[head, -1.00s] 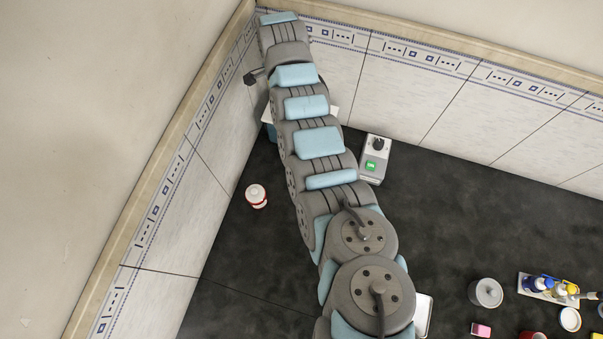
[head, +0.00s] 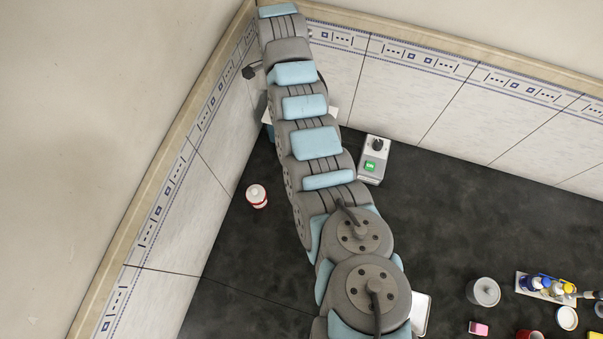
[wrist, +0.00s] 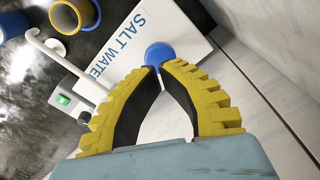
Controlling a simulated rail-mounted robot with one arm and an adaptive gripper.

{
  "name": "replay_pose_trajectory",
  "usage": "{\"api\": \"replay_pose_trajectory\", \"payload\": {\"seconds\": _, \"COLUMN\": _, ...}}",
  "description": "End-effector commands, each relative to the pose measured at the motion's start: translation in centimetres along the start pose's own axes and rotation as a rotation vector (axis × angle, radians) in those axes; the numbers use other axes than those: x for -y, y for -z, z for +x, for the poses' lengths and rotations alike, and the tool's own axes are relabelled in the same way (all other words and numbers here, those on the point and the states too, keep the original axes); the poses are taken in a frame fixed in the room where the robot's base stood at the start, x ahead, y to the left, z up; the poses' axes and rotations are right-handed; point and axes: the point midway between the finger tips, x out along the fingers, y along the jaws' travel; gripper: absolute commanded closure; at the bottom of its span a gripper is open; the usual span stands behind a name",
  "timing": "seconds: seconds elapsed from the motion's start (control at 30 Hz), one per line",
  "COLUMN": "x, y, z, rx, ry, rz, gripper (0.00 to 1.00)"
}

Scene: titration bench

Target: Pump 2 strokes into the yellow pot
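In the wrist view a white box lettered SALT WATER (wrist: 135,42) has a round blue knob (wrist: 160,54) and a curved white spout (wrist: 46,46) at its left. My gripper (wrist: 163,67) has its yellow and black fingertips drawn together right at the knob, with no object seen between them. Whether the tips touch the knob is hard to tell. In the head view my arm hides the gripper and most of the box.
A device with a green ON switch (head: 371,167) stands right of my arm. A red and white jar (head: 257,197) is left of it. Tiled walls close in the corner.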

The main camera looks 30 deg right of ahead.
Motion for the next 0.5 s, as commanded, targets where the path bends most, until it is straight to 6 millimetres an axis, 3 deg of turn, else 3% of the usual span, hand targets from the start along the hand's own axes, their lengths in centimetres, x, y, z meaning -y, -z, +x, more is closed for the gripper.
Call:
{"api": "replay_pose_trajectory", "payload": {"seconds": 0.3, "x": 0.0, "y": 0.0, "z": -0.1, "rx": 0.000, "ry": 0.000, "rz": 0.000, "gripper": 1.00}}
{"api": "replay_pose_trajectory", "payload": {"seconds": 0.5, "x": 0.1, "y": -0.1, "z": -1.3, "rx": -0.001, "ry": 0.001, "rz": -0.001, "gripper": 1.00}}
